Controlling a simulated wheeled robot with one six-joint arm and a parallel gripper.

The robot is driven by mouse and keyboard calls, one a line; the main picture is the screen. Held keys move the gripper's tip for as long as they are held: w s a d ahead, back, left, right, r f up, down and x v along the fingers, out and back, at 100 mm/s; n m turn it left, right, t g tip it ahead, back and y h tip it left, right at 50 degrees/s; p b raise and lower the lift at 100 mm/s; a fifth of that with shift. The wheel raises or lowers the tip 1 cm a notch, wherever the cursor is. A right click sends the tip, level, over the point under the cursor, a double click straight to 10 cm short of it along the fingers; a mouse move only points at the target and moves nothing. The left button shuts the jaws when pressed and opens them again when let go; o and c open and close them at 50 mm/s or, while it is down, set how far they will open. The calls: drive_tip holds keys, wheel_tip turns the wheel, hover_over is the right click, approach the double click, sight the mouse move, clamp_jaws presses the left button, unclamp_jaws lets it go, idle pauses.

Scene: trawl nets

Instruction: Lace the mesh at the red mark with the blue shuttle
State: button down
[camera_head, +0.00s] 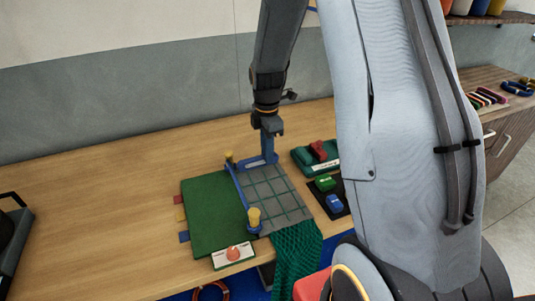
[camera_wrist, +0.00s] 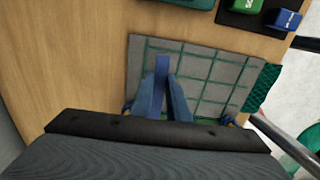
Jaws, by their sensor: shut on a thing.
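My gripper (camera_head: 269,131) points down over the far edge of the grey mesh panel (camera_head: 275,192), which carries a green grid. It is shut on a blue piece, seemingly the blue shuttle (camera_head: 267,148), held upright at the panel's far left corner. In the wrist view the blue shuttle (camera_wrist: 161,78) stands in front of the grid panel (camera_wrist: 205,70). I cannot tell whether its lower end touches the mesh or passes through it. I see no red mark on the mesh in either view; the shuttle and gripper hide part of it.
A blue bar with yellow posts (camera_head: 254,217) borders the panel, beside a green mat (camera_head: 212,212). A green stand with a red piece (camera_head: 318,150) and a black tray holding green and blue blocks (camera_head: 335,203) stand right. A button box (camera_head: 233,255) is in front.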

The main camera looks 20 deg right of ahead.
drive_tip(key=shift+r+p, duration=1.4)
drive_tip(key=shift+r, duration=0.85)
drive_tip(key=a+p, duration=0.1)
drive_tip(key=a, duration=1.6)
drive_tip(key=shift+a, duration=0.2)
